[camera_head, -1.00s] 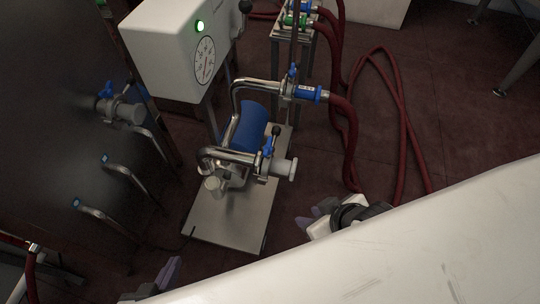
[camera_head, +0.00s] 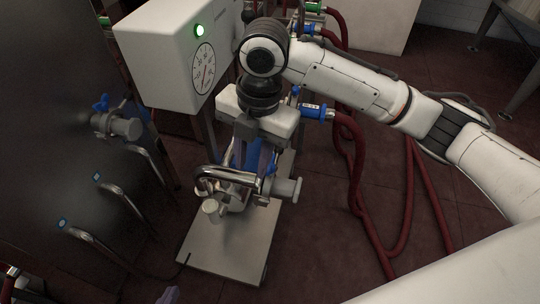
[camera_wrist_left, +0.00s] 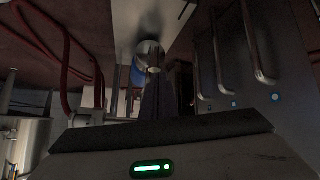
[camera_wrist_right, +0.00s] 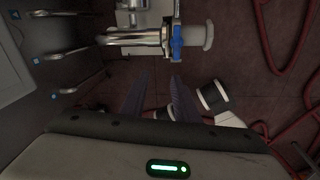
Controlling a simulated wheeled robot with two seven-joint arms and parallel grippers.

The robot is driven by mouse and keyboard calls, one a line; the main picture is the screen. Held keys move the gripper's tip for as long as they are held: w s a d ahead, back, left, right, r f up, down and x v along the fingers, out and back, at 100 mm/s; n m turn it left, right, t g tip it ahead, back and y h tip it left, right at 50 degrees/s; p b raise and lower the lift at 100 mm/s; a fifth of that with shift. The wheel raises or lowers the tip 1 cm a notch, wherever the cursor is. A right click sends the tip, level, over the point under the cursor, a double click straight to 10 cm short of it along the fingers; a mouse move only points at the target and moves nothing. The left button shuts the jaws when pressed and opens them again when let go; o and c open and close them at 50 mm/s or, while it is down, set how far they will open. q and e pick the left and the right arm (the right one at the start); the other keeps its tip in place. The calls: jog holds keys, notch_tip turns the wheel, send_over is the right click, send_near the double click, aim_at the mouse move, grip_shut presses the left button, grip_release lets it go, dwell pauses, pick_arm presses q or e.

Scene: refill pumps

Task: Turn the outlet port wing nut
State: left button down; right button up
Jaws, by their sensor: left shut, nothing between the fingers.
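A capped port (camera_head: 288,187) ends the lower steel pipe of the pump in the head view. In the right wrist view, a blue wing nut (camera_wrist_right: 177,43) sits on the clamp of a steel pipe (camera_wrist_right: 135,38), beside a grey end cap (camera_wrist_right: 208,37). My right gripper (camera_head: 252,160) points down over the pump, partly hiding it. In the right wrist view its fingers (camera_wrist_right: 160,85) are apart and empty, with the wing nut beyond the tips, up and slightly right. My left gripper (camera_head: 168,296) is at the bottom edge; its fingers (camera_wrist_left: 156,92) are together and empty.
A white gauge box (camera_head: 165,60) stands behind left of the pump. A dark tank wall (camera_head: 60,130) with a blue-handled valve (camera_head: 115,122) and bent pipes is at left. Red hoses (camera_head: 355,190) run right of the pump. The steel base plate (camera_head: 225,255) is clear in front.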

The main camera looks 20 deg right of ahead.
aim_at(270, 167)
jog(key=w+d+r+n+h, duration=0.1)
jog(key=w+d+r+n, duration=0.15)
jog(key=d+r, duration=0.3)
jog(key=f+b, duration=0.1)
jog(key=f, duration=0.2)
jog(key=f+b, duration=0.1)
jog(key=f, duration=0.2)
jog(key=a+f+b, duration=0.1)
jog(key=f, duration=0.2)
jog(key=shift+w+f, duration=0.1)
jog(key=shift+f, duration=0.25)
